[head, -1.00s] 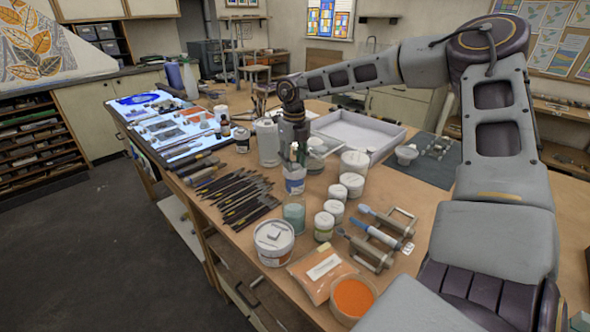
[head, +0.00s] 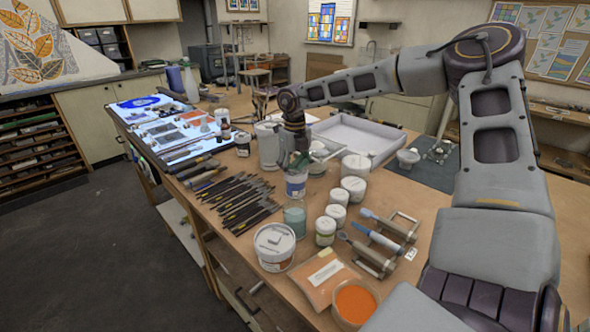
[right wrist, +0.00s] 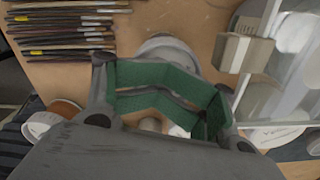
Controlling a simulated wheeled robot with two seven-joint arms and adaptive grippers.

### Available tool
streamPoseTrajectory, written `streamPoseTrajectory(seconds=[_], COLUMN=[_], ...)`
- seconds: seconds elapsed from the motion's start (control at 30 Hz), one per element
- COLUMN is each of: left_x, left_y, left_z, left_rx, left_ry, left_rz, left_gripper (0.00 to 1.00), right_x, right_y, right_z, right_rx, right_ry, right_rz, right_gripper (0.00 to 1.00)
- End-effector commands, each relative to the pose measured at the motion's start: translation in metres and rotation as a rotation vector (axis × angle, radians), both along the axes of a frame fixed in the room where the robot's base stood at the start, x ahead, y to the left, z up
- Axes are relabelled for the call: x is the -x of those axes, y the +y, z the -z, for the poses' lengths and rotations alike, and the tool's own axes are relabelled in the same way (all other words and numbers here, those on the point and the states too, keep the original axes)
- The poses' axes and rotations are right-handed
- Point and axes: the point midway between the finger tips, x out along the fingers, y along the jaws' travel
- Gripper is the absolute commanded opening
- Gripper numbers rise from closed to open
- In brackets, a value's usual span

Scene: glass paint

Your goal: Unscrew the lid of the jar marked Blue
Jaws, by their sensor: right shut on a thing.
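A jar with a white and blue label (head: 296,186) stands upright on the workbench, in the middle of the head view. Its marking is too small to read. My right gripper (head: 296,163) points down at the top of this jar and appears shut on its lid, which the fingers mostly hide. My left gripper is not in view.
Several brushes and tools (head: 240,200) lie left of the jar. A white tray (head: 375,150) lies farther back.

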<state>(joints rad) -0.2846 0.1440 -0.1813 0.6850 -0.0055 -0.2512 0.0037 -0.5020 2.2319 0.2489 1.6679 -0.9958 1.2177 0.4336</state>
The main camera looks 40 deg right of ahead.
Motion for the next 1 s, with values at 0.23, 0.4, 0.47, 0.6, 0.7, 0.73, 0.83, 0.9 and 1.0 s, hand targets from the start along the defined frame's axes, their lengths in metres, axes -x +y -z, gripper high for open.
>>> streamPoseTrajectory(seconds=[0.23,0.4,0.47,0.6,0.7,0.73,0.83,0.9,1.0], left_x=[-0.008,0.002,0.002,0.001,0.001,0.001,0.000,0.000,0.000], left_y=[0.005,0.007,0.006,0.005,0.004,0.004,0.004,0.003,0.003], left_z=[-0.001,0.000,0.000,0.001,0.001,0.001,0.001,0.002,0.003], left_rx=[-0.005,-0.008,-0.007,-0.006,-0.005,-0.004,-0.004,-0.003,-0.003], left_ry=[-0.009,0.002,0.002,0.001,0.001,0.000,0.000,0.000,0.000], left_rz=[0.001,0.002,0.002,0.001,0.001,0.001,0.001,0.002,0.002], left_gripper=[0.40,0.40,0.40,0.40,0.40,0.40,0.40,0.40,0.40], right_x=[0.002,0.002,0.002,0.002,0.002,0.002,0.002,0.002,0.002], right_y=[-0.003,-0.003,-0.003,-0.003,-0.003,-0.003,-0.003,-0.004,-0.004], right_z=[0.004,0.004,0.004,0.005,0.005,0.005,0.005,0.005,0.005], right_rx=[0.004,0.005,0.005,0.005,0.006,0.006,0.006,0.006,0.006], right_ry=[0.009,0.008,0.008,0.008,0.008,0.008,0.008,0.008,0.008], right_rz=[0.003,0.003,0.003,0.003,0.003,0.002,-0.011,-0.034,-0.084], right_gripper=[0.10,0.06,0.06,0.06,0.06,0.06,0.06,0.06,0.06])
